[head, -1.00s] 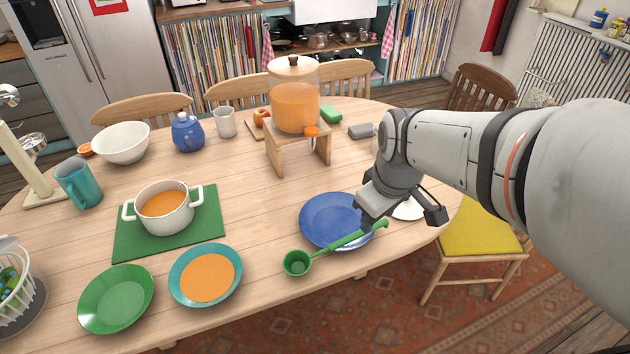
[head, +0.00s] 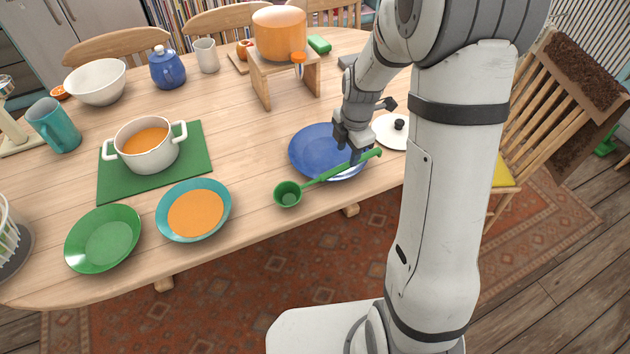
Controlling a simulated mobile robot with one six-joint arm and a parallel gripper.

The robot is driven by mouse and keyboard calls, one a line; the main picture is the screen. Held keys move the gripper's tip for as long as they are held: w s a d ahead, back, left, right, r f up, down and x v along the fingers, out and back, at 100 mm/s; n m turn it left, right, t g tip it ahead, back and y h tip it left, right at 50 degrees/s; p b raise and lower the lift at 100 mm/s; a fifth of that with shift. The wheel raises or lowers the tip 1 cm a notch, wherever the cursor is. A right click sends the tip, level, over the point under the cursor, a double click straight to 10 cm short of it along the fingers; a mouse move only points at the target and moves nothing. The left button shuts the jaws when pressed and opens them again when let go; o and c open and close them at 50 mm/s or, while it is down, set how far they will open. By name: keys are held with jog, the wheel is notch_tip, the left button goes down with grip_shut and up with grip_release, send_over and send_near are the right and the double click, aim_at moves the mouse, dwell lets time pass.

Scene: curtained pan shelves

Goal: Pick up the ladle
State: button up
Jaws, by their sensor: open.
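The green ladle (head: 288,194) lies at the table's front edge in the head view. Its bowl is at the left on the table, and its handle runs up to the right across the front rim of the blue plate (head: 312,150). My gripper (head: 372,134) is open over the right side of the plate, close to the upper part of the handle. One finger overlaps the handle in the picture; I cannot tell whether it touches. Nothing shows held between the fingers.
A white lid (head: 392,132) with a black knob sits right of the plate. A teal bowl of orange soup (head: 194,213), a green plate (head: 103,238) and a white pot (head: 147,155) on a green mat are left.

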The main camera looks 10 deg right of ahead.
aim_at(344, 165)
jog(key=f, duration=0.4)
jog(key=shift+a+f, duration=0.3)
jog(key=shift+f, duration=0.05)
jog(key=shift+c, duration=0.5)
grip_shut()
